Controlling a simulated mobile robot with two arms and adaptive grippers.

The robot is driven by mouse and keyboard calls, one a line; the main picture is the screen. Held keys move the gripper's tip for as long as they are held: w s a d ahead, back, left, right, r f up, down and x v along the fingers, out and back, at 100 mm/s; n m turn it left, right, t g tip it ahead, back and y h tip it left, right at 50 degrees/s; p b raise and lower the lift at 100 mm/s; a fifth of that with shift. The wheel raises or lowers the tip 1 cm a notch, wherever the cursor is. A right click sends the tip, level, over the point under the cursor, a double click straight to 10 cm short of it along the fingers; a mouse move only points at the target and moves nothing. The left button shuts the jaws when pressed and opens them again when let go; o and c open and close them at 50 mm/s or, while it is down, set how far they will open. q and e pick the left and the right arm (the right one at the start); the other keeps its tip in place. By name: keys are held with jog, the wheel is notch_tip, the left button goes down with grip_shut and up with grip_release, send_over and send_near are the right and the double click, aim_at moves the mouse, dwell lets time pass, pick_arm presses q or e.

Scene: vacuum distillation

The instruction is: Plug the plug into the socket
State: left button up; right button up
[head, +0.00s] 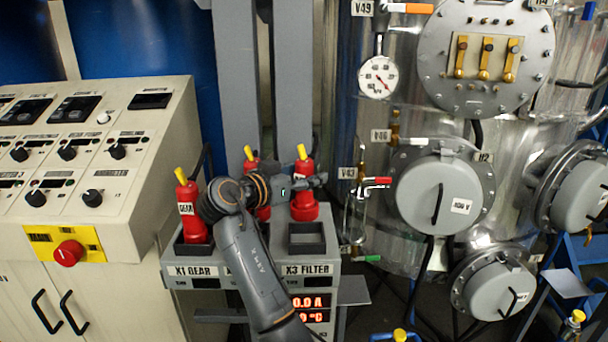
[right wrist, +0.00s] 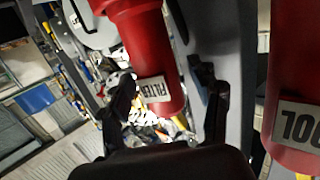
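The red filter plug (head: 305,210), with a yellow top, stands upright just behind the empty dark X3 FILTER socket (head: 306,244). In the right wrist view the filter plug (right wrist: 150,50) shows its label between the two fingers. My right gripper (head: 312,183) reaches across it from the left. In the right wrist view my right gripper (right wrist: 165,82) is open around the plug, with gaps beside it. Whether one finger touches it I cannot tell. The plug's lower end and cable are not clear. My left gripper is out of view.
The red GEAR plug (head: 188,208) sits in the X1 socket at left. Another red plug (head: 262,212) stands close by, partly hidden by my arm; it shows as COOL in the right wrist view (right wrist: 292,90). A control console (head: 100,180) and a steel vessel (head: 345,120) flank the socket box.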

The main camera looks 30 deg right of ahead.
jog(key=shift+a, duration=0.1)
jog(key=v, duration=0.7)
jog(key=shift+a, duration=0.2)
dwell(0.3)
